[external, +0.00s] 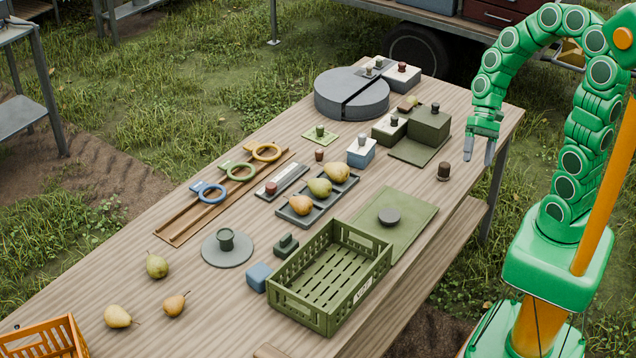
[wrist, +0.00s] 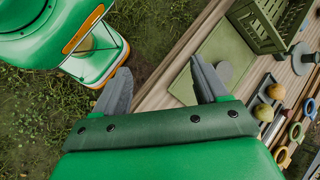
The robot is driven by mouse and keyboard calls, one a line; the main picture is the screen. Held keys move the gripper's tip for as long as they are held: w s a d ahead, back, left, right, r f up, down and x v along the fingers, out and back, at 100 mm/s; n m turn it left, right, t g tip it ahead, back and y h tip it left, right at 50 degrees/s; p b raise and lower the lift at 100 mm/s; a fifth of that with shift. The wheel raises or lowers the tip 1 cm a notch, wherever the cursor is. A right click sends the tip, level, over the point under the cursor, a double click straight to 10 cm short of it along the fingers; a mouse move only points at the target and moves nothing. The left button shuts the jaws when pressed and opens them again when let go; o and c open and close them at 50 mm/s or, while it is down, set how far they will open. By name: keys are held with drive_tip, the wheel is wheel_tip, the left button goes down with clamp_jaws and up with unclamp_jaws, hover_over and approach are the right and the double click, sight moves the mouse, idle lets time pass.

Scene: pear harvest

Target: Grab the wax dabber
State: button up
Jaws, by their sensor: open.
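My gripper (external: 480,150) is open and empty, hanging above the right edge of the table. Its two grey fingers also show in the wrist view (wrist: 160,68), with nothing between them but grass and the table edge beyond. A small dark brown upright piece with a knob-like top (external: 443,171) stands on the table to the lower left of my gripper, apart from it. It may be the wax dabber, but I cannot tell for sure. A small reddish-brown piece (external: 319,155) stands mid-table. I do not make out the dark brown piece in the wrist view.
A green crate (external: 330,312) and a green mat with a grey disc (external: 389,216) lie toward the near side. Dark green boxes (external: 429,126) stand left of my gripper. A tray of pears (external: 281,211) is mid-table. Bare wood surrounds the dark brown piece.

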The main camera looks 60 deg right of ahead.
drive_tip(key=w+d+f+m+t+y, duration=0.1)
drive_tip(key=w+d+f+m+y, duration=0.15)
drive_tip(key=w+m, duration=0.2)
drive_tip(key=m+t+y, duration=0.2)
drive_tip(key=m+t, duration=0.7)
drive_tip(key=m, duration=0.5)
approach(439, 171)
drive_tip(key=shift+w+a+n, duration=0.25)
drive_tip(key=shift+w+a, duration=0.3)
drive_tip(key=shift+a, duration=0.05)
drive_tip(key=shift+f+x, duration=0.2)
drive_tip(key=shift+x, duration=1.75)
drive_tip(key=shift+f+x, duration=0.15)
drive_tip(key=shift+x, duration=1.8)
drive_tip(key=shift+s, duration=0.15)
drive_tip(key=c, duration=1.1)
drive_tip(key=shift+o, duration=0.2)
drive_tip(key=shift+r, duration=0.2)
drive_tip(key=shift+r, duration=4.85)
